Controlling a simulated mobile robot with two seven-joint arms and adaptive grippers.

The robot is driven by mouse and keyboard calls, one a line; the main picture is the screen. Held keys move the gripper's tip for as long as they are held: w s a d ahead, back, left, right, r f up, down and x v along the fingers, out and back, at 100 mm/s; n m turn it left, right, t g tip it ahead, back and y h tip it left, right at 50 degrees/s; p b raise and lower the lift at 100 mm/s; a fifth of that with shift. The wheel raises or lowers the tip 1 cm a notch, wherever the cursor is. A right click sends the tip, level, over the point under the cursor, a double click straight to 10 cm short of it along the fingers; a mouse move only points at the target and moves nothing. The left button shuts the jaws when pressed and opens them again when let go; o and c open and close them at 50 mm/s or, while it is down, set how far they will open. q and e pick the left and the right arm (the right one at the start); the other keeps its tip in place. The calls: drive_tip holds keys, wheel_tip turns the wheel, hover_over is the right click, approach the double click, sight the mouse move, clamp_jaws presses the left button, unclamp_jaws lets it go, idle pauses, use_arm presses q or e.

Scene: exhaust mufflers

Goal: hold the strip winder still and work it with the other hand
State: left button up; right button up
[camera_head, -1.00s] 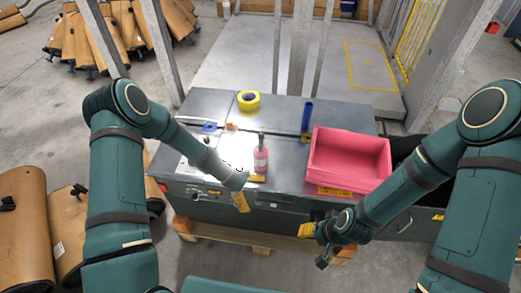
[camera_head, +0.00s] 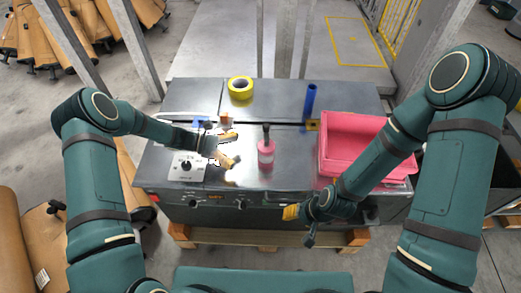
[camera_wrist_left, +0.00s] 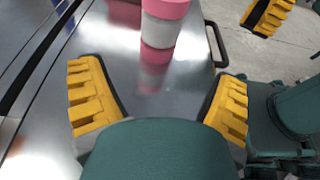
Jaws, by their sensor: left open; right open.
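No item is clearly recognisable as the strip winder. A white plate with a black knob (camera_head: 186,166) lies at the left of the metal bench top, beside my left arm. My left gripper (camera_head: 232,149) is open and empty above the bench, its fingers pointing right. A pink bottle with a dark top (camera_head: 266,151) stands upright just beyond those fingertips. In the left wrist view the pink and white bottle (camera_wrist_left: 160,28) shows ahead of the open fingers (camera_wrist_left: 157,80), not touched. My right gripper (camera_head: 300,223) is open and empty at the bench's front edge.
A pink bin (camera_head: 350,124) stands at the right of the bench (camera_head: 290,98). A yellow tape roll (camera_head: 240,87) and a blue upright cylinder (camera_head: 310,100) are at the back. Small blue (camera_head: 201,121) and orange (camera_head: 226,117) pieces lie behind my left gripper.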

sight(263, 157)
use_arm(q)
drive_tip(key=shift+d+f, duration=0.2)
drive_tip(key=shift+d, duration=0.05)
drive_tip(key=b+x, duration=0.1)
drive_tip(key=x, duration=0.6)
drive_tip(key=shift+d+f, duration=0.15)
drive_tip(key=shift+d, duration=0.05)
drive_tip(key=shift+x, duration=1)
drive_tip(key=c, duration=0.9)
drive_tip(key=shift+o, duration=0.2)
